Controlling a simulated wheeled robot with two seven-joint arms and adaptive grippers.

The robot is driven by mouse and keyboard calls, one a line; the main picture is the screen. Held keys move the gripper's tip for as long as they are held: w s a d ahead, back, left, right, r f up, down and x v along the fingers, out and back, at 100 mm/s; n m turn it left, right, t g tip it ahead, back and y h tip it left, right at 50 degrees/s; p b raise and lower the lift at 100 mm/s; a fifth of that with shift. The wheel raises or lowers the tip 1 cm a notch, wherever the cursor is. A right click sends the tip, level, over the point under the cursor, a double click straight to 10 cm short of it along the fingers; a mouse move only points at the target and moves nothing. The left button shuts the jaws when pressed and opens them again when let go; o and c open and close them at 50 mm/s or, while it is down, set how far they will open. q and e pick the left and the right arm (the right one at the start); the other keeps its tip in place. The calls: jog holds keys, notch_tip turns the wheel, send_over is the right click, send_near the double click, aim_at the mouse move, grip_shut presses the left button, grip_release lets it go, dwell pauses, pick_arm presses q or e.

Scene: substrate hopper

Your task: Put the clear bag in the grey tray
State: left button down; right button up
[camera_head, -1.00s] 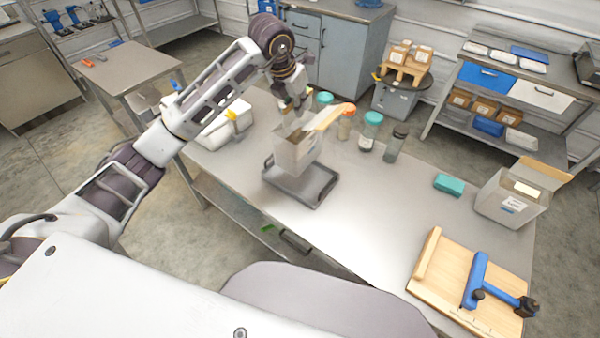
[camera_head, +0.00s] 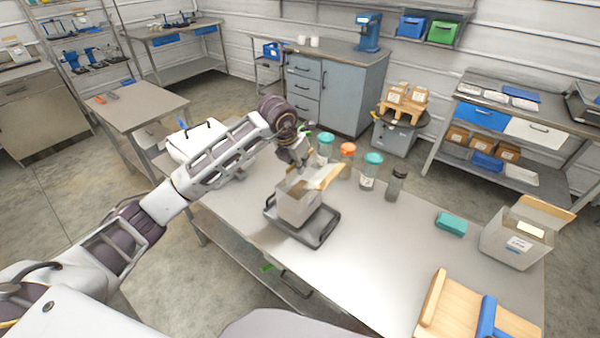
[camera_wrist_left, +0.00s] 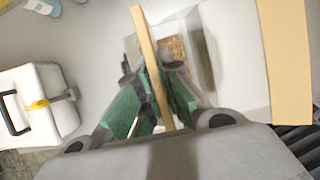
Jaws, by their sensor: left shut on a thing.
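The clear bag (camera_head: 297,207) is a pale, see-through, box-shaped bag with a tan upper edge. It is upright within the outline of the grey tray (camera_head: 322,237) on the workbench; whether its bottom touches the tray is hard to tell. My left gripper (camera_head: 300,164) is above the bag, shut on its top edge. In the left wrist view, the green-padded fingers of my gripper (camera_wrist_left: 150,88) pinch a tan strip, and brown contents show in the bag (camera_wrist_left: 205,55). The bag hides much of the tray. My right gripper is not in view.
Jars with teal, orange and dark lids (camera_head: 371,172) stand behind the tray. A white case (camera_head: 195,142) is to the left. A teal block (camera_head: 451,224), another open clear container (camera_head: 515,240) and a wooden board (camera_head: 455,305) are at right. The bench's middle right is clear.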

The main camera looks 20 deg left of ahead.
pick_arm(q)
jog(key=shift+r, duration=0.1)
jog(key=shift+f, duration=1.95)
jog(key=c, duration=1.6)
grip_release()
jog(key=shift+f, duration=0.1)
jog(key=v, duration=1.2)
jog(key=shift+b, duration=0.4)
